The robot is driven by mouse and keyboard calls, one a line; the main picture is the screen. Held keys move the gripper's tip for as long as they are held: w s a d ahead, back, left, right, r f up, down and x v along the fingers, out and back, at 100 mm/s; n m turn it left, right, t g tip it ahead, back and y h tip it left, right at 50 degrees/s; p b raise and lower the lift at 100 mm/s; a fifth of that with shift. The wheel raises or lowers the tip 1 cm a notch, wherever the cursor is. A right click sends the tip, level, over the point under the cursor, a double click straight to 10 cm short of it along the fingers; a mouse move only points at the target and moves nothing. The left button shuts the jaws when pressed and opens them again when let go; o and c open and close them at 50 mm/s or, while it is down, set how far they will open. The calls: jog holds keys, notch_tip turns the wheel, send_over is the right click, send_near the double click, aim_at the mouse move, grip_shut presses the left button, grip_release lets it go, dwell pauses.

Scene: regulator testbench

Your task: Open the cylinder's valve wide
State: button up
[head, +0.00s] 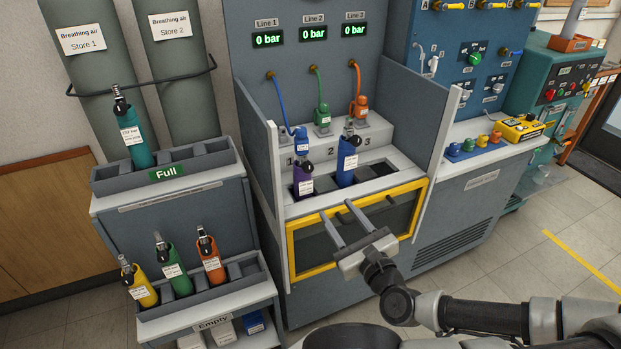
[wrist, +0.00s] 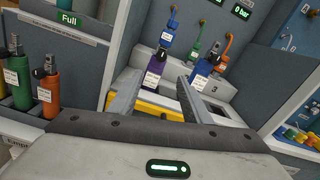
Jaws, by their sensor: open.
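A purple cylinder (head: 303,182) stands in the test bench at the left, below a blue regulator (head: 300,143) with a blue hose. In the wrist view the purple cylinder (wrist: 153,76) shows between my fingers, with a small dark part, perhaps its valve (wrist: 163,56), under the regulator. A blue cylinder (head: 346,165) stands to its right, with a black and metal valve (head: 350,135) on top and no hose seen on it. How far the valves are turned cannot be told. My gripper (head: 337,209) is open and empty, in front of the bench and apart from both cylinders.
A yellow-framed panel (head: 291,262) is on the bench front; side walls (head: 258,140) flank the bay. Green (head: 322,117) and orange (head: 360,106) regulators sit behind. All line displays (head: 313,33) read 0 bar. A rack (head: 118,181) at left holds several cylinders.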

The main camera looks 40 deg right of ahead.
jog(key=b, duration=0.8)
send_near(309, 170)
jog(key=s, duration=0.2)
jog(key=b+x, duration=0.4)
jog(key=x, duration=0.6)
jog(key=shift+w+a, duration=0.15)
jog(key=shift+w, duration=0.1)
jog(key=c, duration=1.1)
